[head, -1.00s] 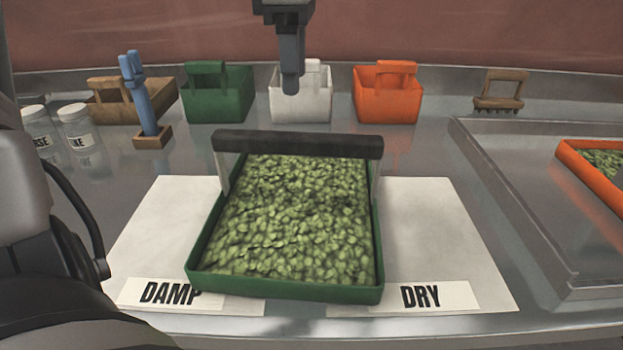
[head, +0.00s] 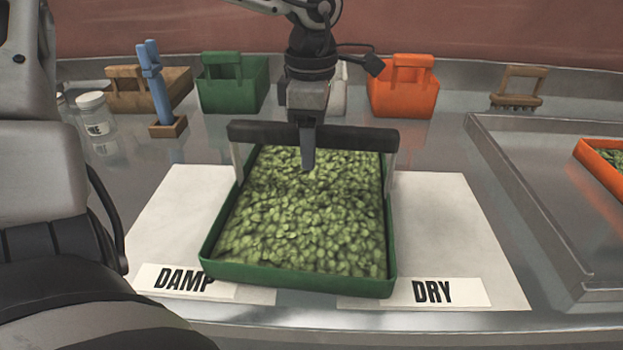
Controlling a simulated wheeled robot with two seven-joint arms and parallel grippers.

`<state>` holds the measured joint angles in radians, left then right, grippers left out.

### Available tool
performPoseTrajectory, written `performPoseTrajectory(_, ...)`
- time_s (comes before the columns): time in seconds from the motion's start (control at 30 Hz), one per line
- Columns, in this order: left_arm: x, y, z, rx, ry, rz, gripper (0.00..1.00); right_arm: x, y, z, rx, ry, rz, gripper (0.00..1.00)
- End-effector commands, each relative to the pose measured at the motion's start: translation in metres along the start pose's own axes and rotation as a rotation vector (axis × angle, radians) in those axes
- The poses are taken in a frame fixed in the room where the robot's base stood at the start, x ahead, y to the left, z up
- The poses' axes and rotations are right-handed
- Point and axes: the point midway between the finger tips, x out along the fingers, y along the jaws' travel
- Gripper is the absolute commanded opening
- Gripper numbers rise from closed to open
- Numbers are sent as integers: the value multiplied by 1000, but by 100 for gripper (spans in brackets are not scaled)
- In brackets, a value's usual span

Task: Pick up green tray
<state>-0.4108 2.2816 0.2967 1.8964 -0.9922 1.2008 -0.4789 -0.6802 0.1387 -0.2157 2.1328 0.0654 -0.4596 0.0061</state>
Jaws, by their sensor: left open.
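The green tray (head: 300,277), full of green leaves (head: 300,220), sits on a white mat between the DAMP label (head: 183,279) and the DRY label (head: 433,291). Its dark handle bar (head: 355,138) spans the far end on pale uprights. My left gripper (head: 308,150) comes down from above at the middle of the bar and is open. One finger shows on the near side of the bar, its tip over the leaves. The other finger is hidden, so I cannot tell whether the bar lies between them. My right gripper is out of view.
Behind stand a brown caddy (head: 125,101), a green caddy (head: 225,97), a white caddy (head: 340,99) partly hidden by my gripper, and an orange caddy (head: 402,100). A blue tool (head: 153,85) and a jar (head: 95,115) stand left. An orange tray (head: 597,163) lies right.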

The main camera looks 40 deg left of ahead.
Motion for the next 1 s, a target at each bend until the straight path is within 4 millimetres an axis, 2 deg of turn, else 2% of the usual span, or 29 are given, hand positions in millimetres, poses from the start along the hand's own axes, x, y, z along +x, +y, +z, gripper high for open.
performPoseTrajectory(0.13, 0, 0, 0, 0, 0, 0, 53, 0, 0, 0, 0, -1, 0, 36)
performPoseTrajectory(0.17, 0, 0, 0, 0, 0, 0, 50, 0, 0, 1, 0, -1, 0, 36)
performPoseTrajectory(0.33, 0, 0, 0, 0, 0, 0, 3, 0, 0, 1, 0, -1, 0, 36)
performPoseTrajectory(0.37, 0, 0, 0, 0, 0, 1, 0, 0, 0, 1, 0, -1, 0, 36)
performPoseTrajectory(0.77, -4, 1, 1, 0, -2, 4, 0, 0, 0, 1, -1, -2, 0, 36)
performPoseTrajectory(1.0, -28, 1, 1, 0, -3, 7, 0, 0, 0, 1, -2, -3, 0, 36)
